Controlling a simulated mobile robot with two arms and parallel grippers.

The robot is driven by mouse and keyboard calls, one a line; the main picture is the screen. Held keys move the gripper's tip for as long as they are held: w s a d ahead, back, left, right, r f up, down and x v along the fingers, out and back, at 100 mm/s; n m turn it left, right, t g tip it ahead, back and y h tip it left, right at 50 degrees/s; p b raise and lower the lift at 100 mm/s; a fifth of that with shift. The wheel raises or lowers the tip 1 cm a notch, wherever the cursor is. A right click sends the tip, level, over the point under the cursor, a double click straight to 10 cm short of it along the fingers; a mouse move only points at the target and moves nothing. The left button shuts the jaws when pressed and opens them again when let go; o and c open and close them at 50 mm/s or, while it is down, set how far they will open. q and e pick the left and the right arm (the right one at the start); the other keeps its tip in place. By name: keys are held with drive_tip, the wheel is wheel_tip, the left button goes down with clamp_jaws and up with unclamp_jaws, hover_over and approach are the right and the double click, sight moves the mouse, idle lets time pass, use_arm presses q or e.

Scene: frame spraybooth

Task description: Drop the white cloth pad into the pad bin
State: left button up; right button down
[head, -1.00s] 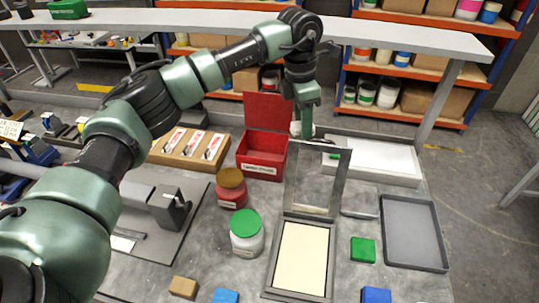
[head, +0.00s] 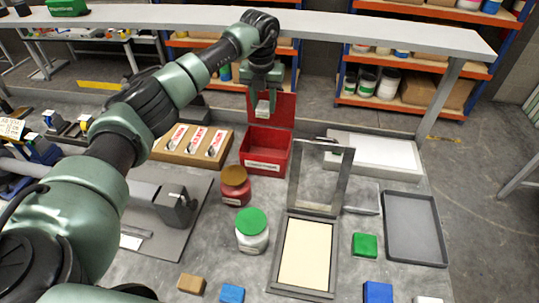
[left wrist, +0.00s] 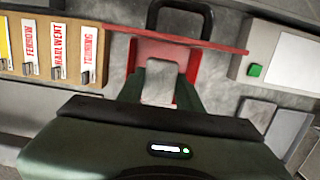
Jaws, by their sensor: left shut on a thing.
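My left gripper (head: 263,104) is shut on the white cloth pad (head: 263,109). The pad also shows in the left wrist view (left wrist: 158,82), pale grey-white between the two green fingers (left wrist: 158,92). The gripper is in front of the raised lid of a red bin (head: 266,150), above the bin's opening. The bin has a white label too small to read; I take it for the pad bin. In the left wrist view the red bin (left wrist: 143,48) lies behind the pad and fingers, which hide part of it. My right gripper is not in view.
Left of the bin is a brown rack (head: 192,145) with labelled cards. In front stand a red jar (head: 235,190) and a green-lidded jar (head: 252,240). A hinged frame (head: 320,180) stands upright right of the bin. A white-topped tray (head: 375,153) is behind it, a grey tray (head: 415,257) farther right.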

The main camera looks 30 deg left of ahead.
sight(263, 118)
use_arm(q)
drive_tip(key=f+b, duration=0.1)
drive_tip(key=f, duration=0.2)
drive_tip(key=f+b, duration=0.1)
drive_tip(key=shift+s+a+f+b, duration=0.2)
drive_tip(key=shift+a+b, duration=0.05)
drive_tip(key=shift+b, duration=0.1)
drive_tip(key=shift+w+d+f, duration=0.1)
drive_tip(key=shift+d+f, duration=0.05)
drive_tip(key=shift+f, duration=0.3)
drive_tip(key=shift+r, duration=0.1)
drive_tip(key=o, duration=1.3)
